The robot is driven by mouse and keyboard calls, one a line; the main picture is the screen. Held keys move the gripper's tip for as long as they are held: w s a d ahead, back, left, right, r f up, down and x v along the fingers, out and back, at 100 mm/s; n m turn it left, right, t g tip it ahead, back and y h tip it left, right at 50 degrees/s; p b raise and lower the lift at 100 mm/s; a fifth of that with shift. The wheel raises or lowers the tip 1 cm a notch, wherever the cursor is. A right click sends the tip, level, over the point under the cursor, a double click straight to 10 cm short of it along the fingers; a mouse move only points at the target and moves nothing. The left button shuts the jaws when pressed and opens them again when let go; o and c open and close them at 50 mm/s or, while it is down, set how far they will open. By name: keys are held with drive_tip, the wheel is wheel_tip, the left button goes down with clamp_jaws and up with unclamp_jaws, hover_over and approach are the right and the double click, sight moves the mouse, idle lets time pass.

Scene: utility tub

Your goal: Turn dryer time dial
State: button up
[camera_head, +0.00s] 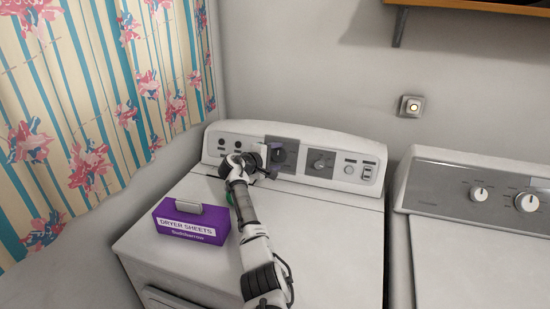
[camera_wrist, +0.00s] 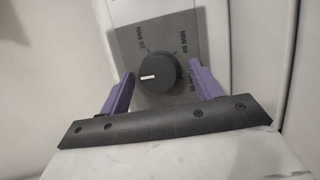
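A black round dial with a white pointer line (camera_wrist: 157,73) sits on a grey panel with numbers around it, in the wrist view. It also shows on a dark panel of the dryer's console as a dial (camera_head: 279,155) in the head view. My gripper (camera_wrist: 166,82) is open, with its purple fingers apart on the left and right of the dial. The tips look close to the dial, but I cannot tell whether they touch it. In the head view, my gripper (camera_head: 268,163) is in front of the console and hides part of it.
A washer (camera_head: 480,210) is at the right, and a patterned curtain (camera_head: 90,110) hangs at the left.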

drive_tip(key=shift+r, duration=0.1)
drive_tip(key=shift+s+a+r+p, duration=0.15)
drive_tip(key=shift+s+a+p, duration=0.15)
drive_tip(key=shift+s+a, duration=0.1)
drive_tip(key=v, duration=1.2)
drive_tip(key=shift+s+p, duration=0.3)
drive_tip(key=shift+s, duration=0.05)
drive_tip(key=shift+a, duration=0.1)
